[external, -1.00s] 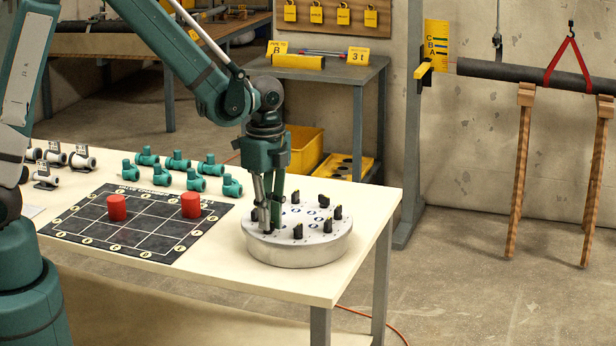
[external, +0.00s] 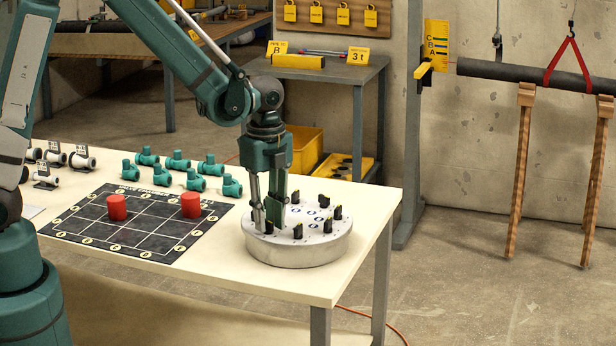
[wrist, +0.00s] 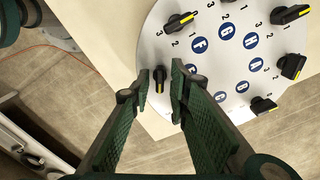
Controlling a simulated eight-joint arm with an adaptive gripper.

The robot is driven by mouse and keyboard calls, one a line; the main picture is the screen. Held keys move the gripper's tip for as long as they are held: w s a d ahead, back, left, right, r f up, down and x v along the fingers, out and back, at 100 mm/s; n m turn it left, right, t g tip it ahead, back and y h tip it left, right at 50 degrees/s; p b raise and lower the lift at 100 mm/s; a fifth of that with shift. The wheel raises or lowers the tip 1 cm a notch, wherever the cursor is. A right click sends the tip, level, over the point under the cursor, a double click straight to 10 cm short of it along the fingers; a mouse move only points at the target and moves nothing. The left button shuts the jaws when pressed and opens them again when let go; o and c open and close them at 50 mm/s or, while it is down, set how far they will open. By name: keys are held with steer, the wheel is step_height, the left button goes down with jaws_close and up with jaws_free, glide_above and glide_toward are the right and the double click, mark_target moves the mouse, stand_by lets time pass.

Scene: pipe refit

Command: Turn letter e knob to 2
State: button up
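A round grey-white dial plate (external: 318,252) stands on the table, with black knobs around its top. In the wrist view, the plate (wrist: 222,68) carries blue letter discs and small printed numbers. The letter E disc (wrist: 190,69) is partly beside my right finger. A black knob with a yellow mark (wrist: 159,80) lies by my fingertips, close to the left finger; it appears to be the E knob. Its exact pointing is hard to read. My gripper (external: 267,225) points down over the plate's left side. In the wrist view, my gripper (wrist: 169,84) shows a narrow gap between its fingers.
Other knobs, such as one at the plate's front (external: 298,231), stand close to my gripper. A dark grid mat (external: 125,232) with two red cylinders (external: 116,207) lies to the left. Several teal valves (external: 195,181) stand behind. The table's right edge is near the plate.

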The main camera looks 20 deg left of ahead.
mark_target(267, 221)
stand_by(0.4)
step_height(267, 221, up, 12)
stand_by(0.8)
stand_by(0.7)
steer(key=w+a+r+n+t, duration=0.1)
steer(key=a+r+n, duration=0.25)
steer(key=a, duration=0.45)
steer(key=a+r+n+t+h, duration=0.15)
steer(key=a+n, duration=0.25)
steer(key=a, duration=0.4)
steer(key=w+a+r+n+t, duration=0.1)
steer(key=a+r+n, duration=0.25)
steer(key=a, duration=0.45)
steer(key=s+a+n+t, duration=0.1)
steer(key=s+a+n, duration=0.2)
steer(key=a, duration=0.4)
steer(key=s+a+n+t+y, duration=0.1)
steer(key=s+a+n, duration=0.2)
steer(key=a+n, duration=0.2)
steer(key=s+a+n+t, duration=0.1)
steer(key=s+a+n, duration=0.2)
steer(key=a+n, duration=0.2)
steer(key=shift+a+r+t, duration=0.35)
steer(key=shift+a+r, duration=0.05)
steer(key=shift+a, duration=1.45)
